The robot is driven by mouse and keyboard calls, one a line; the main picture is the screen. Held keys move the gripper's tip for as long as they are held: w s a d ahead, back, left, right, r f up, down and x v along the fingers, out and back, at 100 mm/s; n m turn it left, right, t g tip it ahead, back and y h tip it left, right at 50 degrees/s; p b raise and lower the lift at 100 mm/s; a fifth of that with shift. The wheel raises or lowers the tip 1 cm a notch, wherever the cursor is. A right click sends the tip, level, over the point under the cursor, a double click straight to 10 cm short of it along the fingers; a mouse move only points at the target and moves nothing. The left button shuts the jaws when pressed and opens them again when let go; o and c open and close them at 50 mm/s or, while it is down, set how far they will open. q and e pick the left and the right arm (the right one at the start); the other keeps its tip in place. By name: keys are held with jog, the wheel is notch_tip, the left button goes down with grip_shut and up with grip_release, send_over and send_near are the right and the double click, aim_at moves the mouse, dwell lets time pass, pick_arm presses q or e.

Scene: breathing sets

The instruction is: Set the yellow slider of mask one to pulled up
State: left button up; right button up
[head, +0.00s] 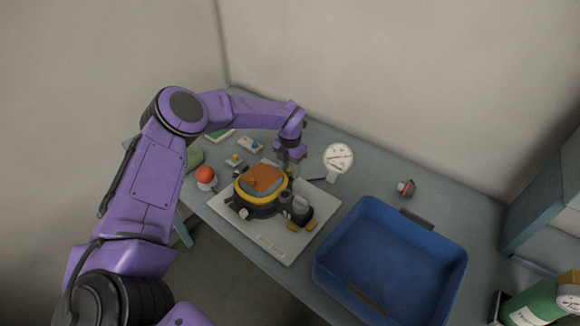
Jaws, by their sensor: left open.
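A breathing mask (262,187) with an orange and yellow front and black parts lies on a white labelled board (268,243) on the table. Small yellow pieces (302,227) show at the lower right of the mask; I cannot tell which one is the slider. My left gripper (290,174) points down at the mask's upper right edge. It is open; the mask is partly hidden behind it, and I cannot tell whether they touch. My right gripper is not in view.
A blue crate (323,272) stands to the right of the board. A white gauge (338,158) stands behind it, a red knob (205,175) to the left, and a small red-and-grey fitting (406,188) behind the crate. A green cylinder (535,303) is at the lower right.

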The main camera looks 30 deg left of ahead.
pick_arm(q)
grip_shut()
jog(key=shift+a+f+b, duration=0.1)
jog(key=shift+a+b, duration=0.2)
jog(key=shift+a, duration=0.05)
jog(key=shift+w+a+b, duration=0.15)
jog(key=shift+a+b, duration=0.45)
jog(key=shift+a, duration=0.8)
grip_release()
